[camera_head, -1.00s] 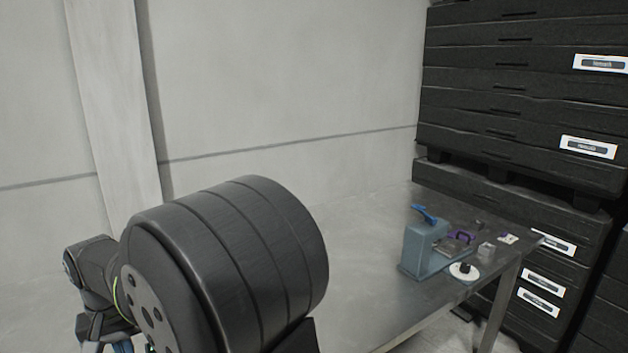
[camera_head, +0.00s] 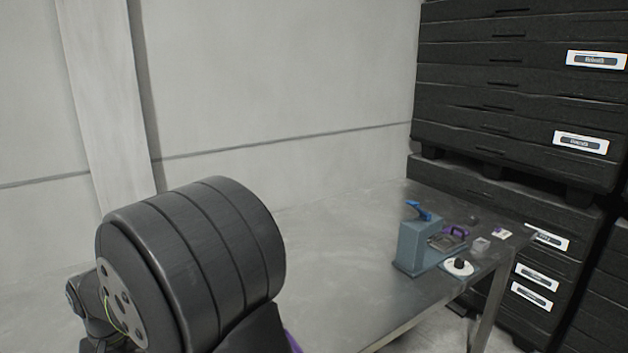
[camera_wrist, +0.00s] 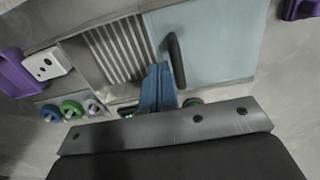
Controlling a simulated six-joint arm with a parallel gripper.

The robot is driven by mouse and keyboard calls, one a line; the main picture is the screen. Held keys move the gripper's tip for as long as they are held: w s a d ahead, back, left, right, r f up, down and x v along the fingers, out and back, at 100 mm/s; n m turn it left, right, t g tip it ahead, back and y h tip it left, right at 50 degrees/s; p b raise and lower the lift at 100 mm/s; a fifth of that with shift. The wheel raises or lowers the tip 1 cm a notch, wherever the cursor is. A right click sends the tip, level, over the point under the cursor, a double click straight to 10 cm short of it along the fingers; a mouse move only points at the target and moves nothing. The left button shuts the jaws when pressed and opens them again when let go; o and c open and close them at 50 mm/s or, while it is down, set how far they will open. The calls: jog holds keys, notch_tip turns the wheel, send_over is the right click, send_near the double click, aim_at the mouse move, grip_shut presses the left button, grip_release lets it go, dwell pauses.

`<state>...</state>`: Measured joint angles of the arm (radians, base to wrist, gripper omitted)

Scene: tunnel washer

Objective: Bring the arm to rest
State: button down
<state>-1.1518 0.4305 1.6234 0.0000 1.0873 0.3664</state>
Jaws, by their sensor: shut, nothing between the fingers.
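My gripper (camera_wrist: 159,70) shows in the wrist view as two blue fingers pressed together, with nothing between them. Its tips overlap a ribbed metal panel and the edge of a pale blue panel with a dark handle; I cannot tell the distance to them, and no contact is clear. In the head view my dark arm link (camera_head: 190,262) fills the lower left, and my gripper is hidden there.
A steel table (camera_head: 395,312) runs along the right. On it stand a blue-grey fixture (camera_head: 411,250) with a blue lever, a purple-handled piece (camera_head: 456,232) and a white disc with a black knob (camera_head: 459,266). Black stacked crates (camera_head: 510,85) stand behind. A pale wall is at left.

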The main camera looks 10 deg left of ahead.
jog(key=shift+r, duration=0.1)
jog(key=shift+a+r, duration=0.1)
jog(key=shift+r, duration=0.15)
notch_tip(320, 180, up, 6)
jog(key=f, duration=0.7)
jog(key=shift+w+d, duration=0.15)
jog(key=shift+d, duration=0.1)
jog(key=w+d+r, duration=0.1)
jog(key=w+d, duration=0.7)
dwell(0.9)
